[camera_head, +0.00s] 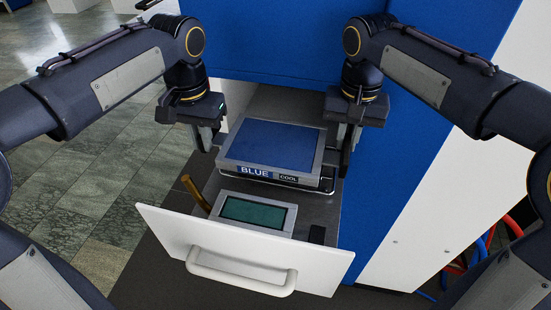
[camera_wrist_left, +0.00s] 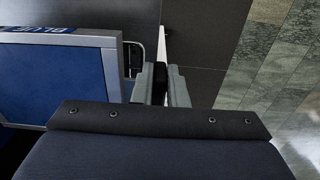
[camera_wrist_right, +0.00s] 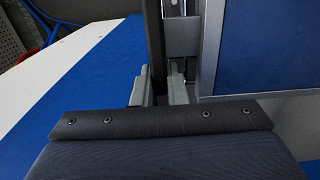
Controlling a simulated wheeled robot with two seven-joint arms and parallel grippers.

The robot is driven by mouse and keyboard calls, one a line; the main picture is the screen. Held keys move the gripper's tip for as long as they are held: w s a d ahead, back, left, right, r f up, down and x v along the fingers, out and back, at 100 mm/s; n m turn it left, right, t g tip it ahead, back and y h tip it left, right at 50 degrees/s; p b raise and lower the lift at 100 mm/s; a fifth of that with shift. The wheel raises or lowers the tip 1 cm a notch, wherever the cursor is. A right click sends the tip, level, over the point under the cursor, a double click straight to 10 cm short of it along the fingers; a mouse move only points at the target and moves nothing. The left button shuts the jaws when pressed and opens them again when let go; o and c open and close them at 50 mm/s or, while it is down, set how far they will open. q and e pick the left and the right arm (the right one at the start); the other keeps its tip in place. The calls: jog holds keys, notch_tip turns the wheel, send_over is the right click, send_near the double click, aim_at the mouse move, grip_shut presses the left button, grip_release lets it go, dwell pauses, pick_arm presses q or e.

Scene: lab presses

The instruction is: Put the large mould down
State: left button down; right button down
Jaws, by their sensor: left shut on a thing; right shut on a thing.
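The large mould (camera_head: 273,145) is a grey-framed block with a blue top and a label reading "BLUE COOL". It sits level in or just above the open drawer (camera_head: 319,264); I cannot tell whether it touches the drawer floor. My left gripper (camera_head: 208,143) is shut at the mould's left side, on what looks like its side handle. My right gripper (camera_head: 346,148) is shut at its right side in the same way. The mould's edge also shows in the left wrist view (camera_wrist_left: 62,85) and the right wrist view (camera_wrist_right: 264,45). The handles are largely hidden by the fingers.
A blue cabinet (camera_head: 290,45) stands close behind. Red and blue hoses (camera_head: 484,245) hang at right.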

pick_arm(q)
jog(key=shift+w+f, duration=0.15)
jog(key=shift+w, duration=0.1)
pick_arm(e)
jog(key=shift+w+a+f, duration=0.1)
jog(key=shift+w+f, duration=0.05)
jog(key=shift+w, duration=0.1)
pick_arm(q)
jog(key=shift+s, duration=0.1)
pick_arm(e)
jog(key=shift+s, duration=0.1)
pick_arm(q)
jog(key=shift+f, duration=0.1)
pick_arm(e)
jog(key=shift+f, duration=0.1)
